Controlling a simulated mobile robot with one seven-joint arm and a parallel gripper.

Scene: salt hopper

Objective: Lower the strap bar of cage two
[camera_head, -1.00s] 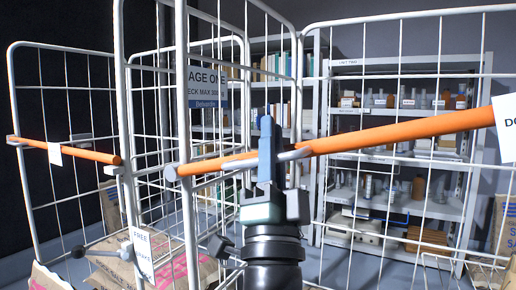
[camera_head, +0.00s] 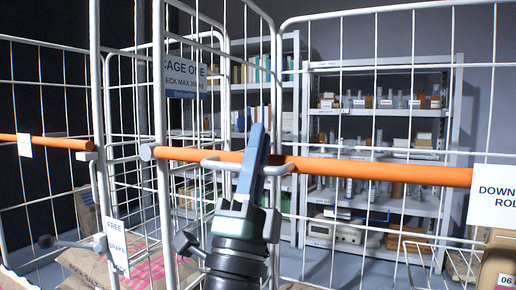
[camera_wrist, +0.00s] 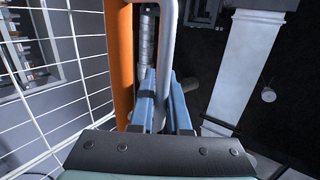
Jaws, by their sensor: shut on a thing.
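A long orange strap bar (camera_head: 400,172) crosses the front of the near wire cage, almost level. Its grey end cap sits by the cage post at left, and a white card hangs over its right part. A grey loop handle (camera_head: 214,163) stands out from the bar. My gripper (camera_head: 254,150) is upright at this handle, its blue fingers in front of the bar. In the wrist view my gripper (camera_wrist: 165,110) is shut on the grey handle (camera_wrist: 166,50), beside the orange bar (camera_wrist: 122,60). The handle's far end is partly hidden.
A "CAGE ONE" sign (camera_head: 186,79) hangs on the wire mesh. Another orange bar (camera_head: 60,141) crosses the cage at left. A white tag (camera_head: 117,248) marked "FREE" and "BRAKE" hangs low. Shelves (camera_head: 380,130) with bottles and boxes stand behind the mesh. Sacks lie at lower left.

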